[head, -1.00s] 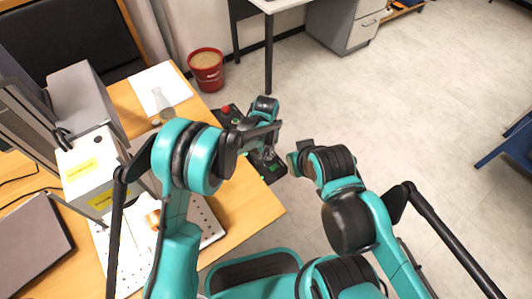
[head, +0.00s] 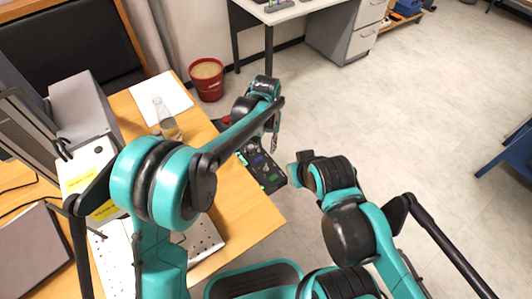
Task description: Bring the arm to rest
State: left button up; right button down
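My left arm reaches from the lower left, over the table, with its big teal elbow in front of the marking machine (head: 88,160). Its wrist is at the table's right edge, and the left gripper (head: 275,122) points down beside the black control panel (head: 262,170). The gripper is small and partly behind the wrist; I see nothing clearly held, and cannot tell its opening. My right arm is bent at the right over the floor, its forearm end near the panel's right side. Its gripper is not visible.
The wooden table (head: 245,215) bears a clear bottle (head: 163,112), white paper (head: 148,92), a laptop (head: 30,255) and a perforated plate (head: 203,240). A red bin (head: 206,82) stands behind it. A second desk (head: 290,12) is at the back.

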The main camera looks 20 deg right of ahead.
pick_arm(q)
jog(key=shift+r, duration=0.4)
jog(key=shift+r, duration=0.1)
